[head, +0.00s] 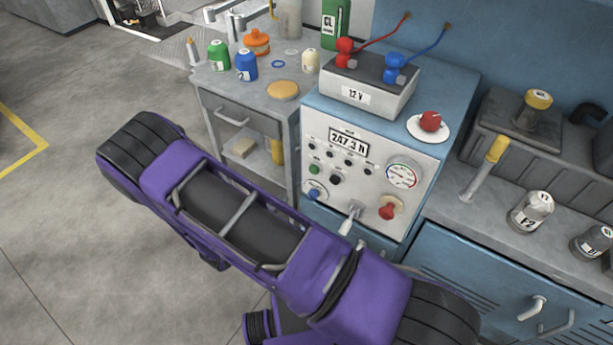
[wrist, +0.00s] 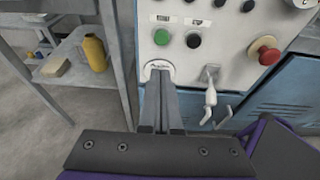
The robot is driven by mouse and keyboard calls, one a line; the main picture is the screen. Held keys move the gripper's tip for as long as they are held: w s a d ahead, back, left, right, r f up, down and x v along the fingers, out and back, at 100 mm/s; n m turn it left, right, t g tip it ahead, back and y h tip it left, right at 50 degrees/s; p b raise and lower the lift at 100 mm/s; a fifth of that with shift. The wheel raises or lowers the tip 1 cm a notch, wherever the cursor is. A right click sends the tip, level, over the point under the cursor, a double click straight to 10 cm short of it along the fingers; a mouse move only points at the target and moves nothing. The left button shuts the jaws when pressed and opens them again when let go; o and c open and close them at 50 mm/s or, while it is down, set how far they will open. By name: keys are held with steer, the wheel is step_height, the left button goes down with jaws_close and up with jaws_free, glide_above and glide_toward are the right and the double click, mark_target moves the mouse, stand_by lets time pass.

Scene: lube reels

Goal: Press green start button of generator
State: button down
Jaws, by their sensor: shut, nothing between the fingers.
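The green button (head: 313,169) is on the lower left of the generator's light front panel (head: 348,143), left of a black button (head: 335,179). In the wrist view the green button (wrist: 162,37) is in plain sight under a small label, with the black button (wrist: 193,40) to its right. My gripper (wrist: 160,74) is shut and empty. Its fingertips appear just below the green button, in front of a round white plate (wrist: 158,65). I cannot tell whether they touch the panel. In the head view the fingers are hidden behind my arm.
A white lever (wrist: 210,100) and a red mushroom knob (wrist: 265,50) are right of the fingers. A blue knob (head: 314,194) is below the green button. A grey cart (head: 205,85) with bottles stands left. A bench (head: 490,225) is right. Open floor (head: 60,220) lies left.

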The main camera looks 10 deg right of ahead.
steer(key=shift+d, duration=0.1)
glide_toward(312, 172)
steer(key=b+x, duration=0.1)
steer(key=x, duration=0.4)
steer(key=shift+d, duration=0.2)
steer(key=shift+w+d, duration=0.35)
steer(key=shift+w, duration=0.1)
